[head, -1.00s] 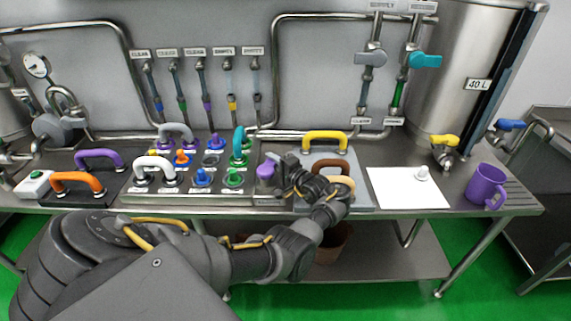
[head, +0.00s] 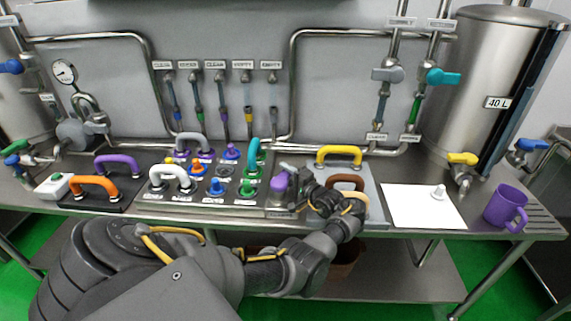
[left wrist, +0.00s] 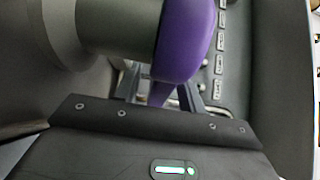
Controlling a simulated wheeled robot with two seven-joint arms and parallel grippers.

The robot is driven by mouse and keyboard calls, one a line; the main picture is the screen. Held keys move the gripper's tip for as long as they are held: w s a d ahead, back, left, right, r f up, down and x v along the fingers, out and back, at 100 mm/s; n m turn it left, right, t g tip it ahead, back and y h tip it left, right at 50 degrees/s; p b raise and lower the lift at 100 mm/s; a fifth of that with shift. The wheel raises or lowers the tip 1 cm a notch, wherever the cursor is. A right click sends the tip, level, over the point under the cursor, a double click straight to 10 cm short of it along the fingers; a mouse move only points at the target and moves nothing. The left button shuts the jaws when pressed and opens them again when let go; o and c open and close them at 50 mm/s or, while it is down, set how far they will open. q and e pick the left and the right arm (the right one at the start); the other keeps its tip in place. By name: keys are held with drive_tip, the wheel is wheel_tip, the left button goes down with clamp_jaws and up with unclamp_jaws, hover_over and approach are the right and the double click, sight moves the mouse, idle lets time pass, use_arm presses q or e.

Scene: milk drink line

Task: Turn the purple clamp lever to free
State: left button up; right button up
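A purple knob-like piece (head: 278,185), which I take to be the clamp lever, stands on a small grey base at the right end of the panel. My left gripper (head: 291,180) is close against its right side, low over the bench. In the left wrist view a large purple part (left wrist: 187,40) on a grey cylinder fills the top middle. The fingers (left wrist: 163,92) show partly beneath it, apart, with a narrow purple piece between them. I see no clear contact. The lever's exact angle is hidden. My right gripper is not in view.
Several handles and coloured knobs crowd the panel to the left. A white sheet (head: 415,209) and a purple mug (head: 505,207) are farther right.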

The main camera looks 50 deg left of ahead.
use_arm(q)
drive_tip(key=d+b, duration=0.2)
drive_tip(key=d, duration=0.8)
drive_tip(key=shift+s+d, duration=0.25)
drive_tip(key=shift+d, duration=0.1)
